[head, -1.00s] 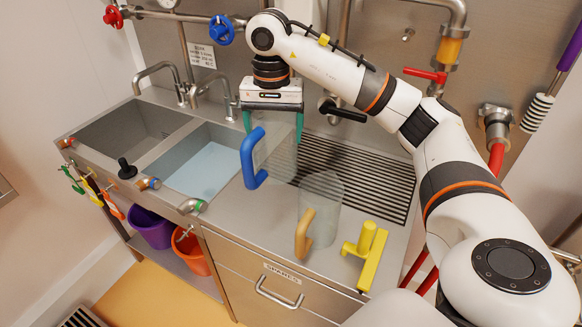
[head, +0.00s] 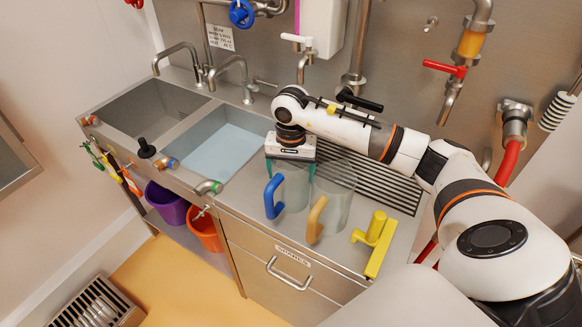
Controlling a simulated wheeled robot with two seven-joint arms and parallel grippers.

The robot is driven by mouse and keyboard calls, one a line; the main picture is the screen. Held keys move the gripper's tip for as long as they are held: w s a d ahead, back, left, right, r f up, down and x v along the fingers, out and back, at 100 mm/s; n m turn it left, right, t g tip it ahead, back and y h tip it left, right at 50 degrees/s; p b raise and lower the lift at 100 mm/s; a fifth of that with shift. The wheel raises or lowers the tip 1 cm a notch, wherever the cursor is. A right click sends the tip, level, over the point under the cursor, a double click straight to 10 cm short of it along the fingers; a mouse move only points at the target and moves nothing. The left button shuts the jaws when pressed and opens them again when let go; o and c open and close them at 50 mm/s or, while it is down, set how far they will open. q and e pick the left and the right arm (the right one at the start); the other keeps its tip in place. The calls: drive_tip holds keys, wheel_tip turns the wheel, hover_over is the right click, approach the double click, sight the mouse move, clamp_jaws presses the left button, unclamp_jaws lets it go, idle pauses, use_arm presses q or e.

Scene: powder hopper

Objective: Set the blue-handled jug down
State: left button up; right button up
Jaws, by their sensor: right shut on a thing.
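The blue-handled jug (head: 294,188) is a clear jug whose blue handle (head: 272,197) faces left. My right gripper (head: 290,160) is above it, with its green fingers shut on the jug near its rim. The jug is upright over the steel counter (head: 243,212), left of the drainer; I cannot tell whether its base touches the counter. My left gripper is not in view.
A clear jug with an orange handle (head: 316,220) stands close on the right. A yellow tool (head: 375,243) lies beyond it near the front edge. The ribbed drainer (head: 385,188) is behind, and a water-filled basin (head: 212,152) is left.

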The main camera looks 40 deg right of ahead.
drive_tip(key=o, duration=0.7)
drive_tip(key=shift+f, duration=0.1)
drive_tip(key=shift+c, duration=0.2)
drive_tip(key=shift+o, duration=1.4)
